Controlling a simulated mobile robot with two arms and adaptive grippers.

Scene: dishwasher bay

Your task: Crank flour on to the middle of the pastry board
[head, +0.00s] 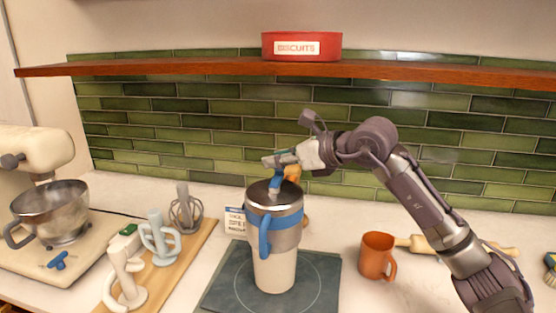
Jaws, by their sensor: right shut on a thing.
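The pastry board (218,289) is a dark slate-grey square with a thin circle marked on it, lying on the counter. A steel sifter (288,237) with a blue side handle and an open top is upright over the middle of the board. A pale, cream lower section (274,272) shows beneath the steel; I cannot tell whether it is a separate piece. A blue crank (276,184) rises from the sifter's top. My right gripper (272,162) is shut on the crank's upper end, above the rim. The sifter's inside and any flour are not visible. My left gripper is out of view.
A wooden board (190,249) with mixer attachments lies left, beside a stand mixer with a steel bowl (50,213).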

